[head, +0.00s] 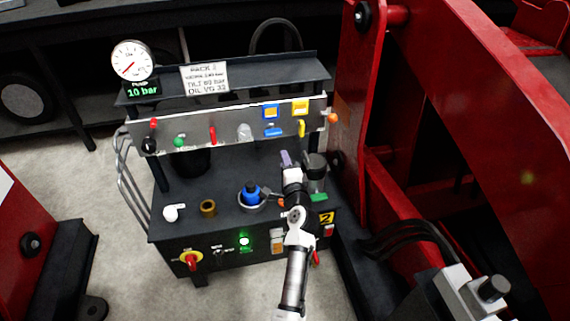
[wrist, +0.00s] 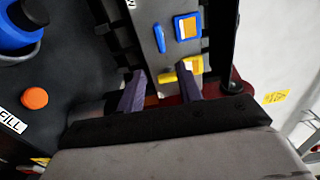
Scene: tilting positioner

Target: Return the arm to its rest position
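My arm (head: 295,270) reaches from the bottom of the head view up over the cart's dark worktop. My gripper (head: 287,160) is above the worktop, in front of the grey valve panel (head: 225,128). In the wrist view my gripper (wrist: 160,88) has its two purple-grey fingers apart, with nothing held between them. Beyond the fingertips are a yellow lever (wrist: 183,69), a blue lever (wrist: 159,38) and a blue-and-yellow square (wrist: 187,26) on the panel. The fingers look clear of the levers, though the exact gap is hard to judge.
A blue-capped filler (head: 251,194), a brass cup (head: 208,208) and a dark cylinder (head: 316,170) stand on the worktop near my arm. A pressure gauge (head: 132,60) rises at upper left. The red positioner frame (head: 480,110) fills the right. Floor is open at left.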

